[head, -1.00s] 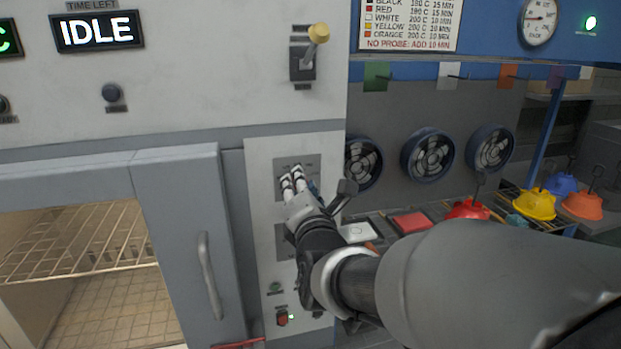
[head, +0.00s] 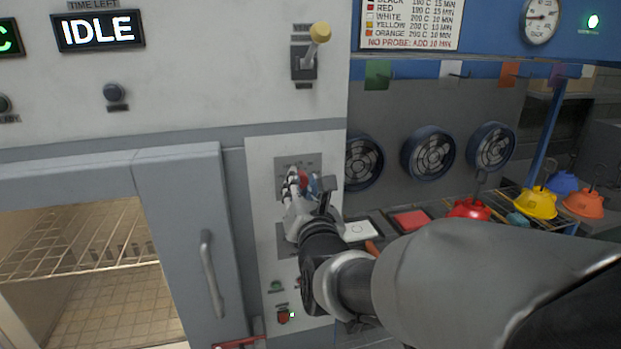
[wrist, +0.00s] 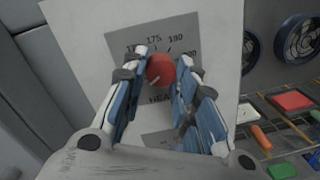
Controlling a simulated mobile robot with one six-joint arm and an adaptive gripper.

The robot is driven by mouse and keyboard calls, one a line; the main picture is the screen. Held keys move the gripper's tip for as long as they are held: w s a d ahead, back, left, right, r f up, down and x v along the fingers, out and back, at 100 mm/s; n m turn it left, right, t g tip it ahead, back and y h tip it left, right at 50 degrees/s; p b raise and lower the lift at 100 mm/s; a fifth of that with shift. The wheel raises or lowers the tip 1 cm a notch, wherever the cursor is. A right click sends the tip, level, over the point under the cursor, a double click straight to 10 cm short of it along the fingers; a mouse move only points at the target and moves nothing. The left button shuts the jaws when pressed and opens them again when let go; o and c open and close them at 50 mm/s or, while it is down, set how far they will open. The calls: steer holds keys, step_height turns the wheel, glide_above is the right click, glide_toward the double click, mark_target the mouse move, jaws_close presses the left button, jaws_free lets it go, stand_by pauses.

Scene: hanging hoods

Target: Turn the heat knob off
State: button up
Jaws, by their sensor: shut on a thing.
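The heat knob (wrist: 161,69) is a round red knob with a pale pointer line, on a grey dial plate (wrist: 178,38) with temperature numbers around it. The pointer line slants toward the lower left in the wrist view. My gripper (wrist: 160,75) has its two fingers on either side of the knob, closed on it. In the head view my gripper (head: 299,178) is at the upper dial plate of the white control panel, and a bit of the red knob (head: 304,176) shows between the fingers. The knob's "off" mark is not readable.
A lower grey plate and red and green buttons (head: 283,316) are below on the panel. The open oven (head: 80,260) with wire rack is at left, its handle (head: 211,275) near. A yellow-topped lever (head: 319,33) is above.

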steer(key=shift+r, duration=0.1)
steer(key=o, duration=1)
steer(key=shift+o, duration=0.2)
steer(key=v, duration=0.7)
steer(key=shift+s, duration=0.25)
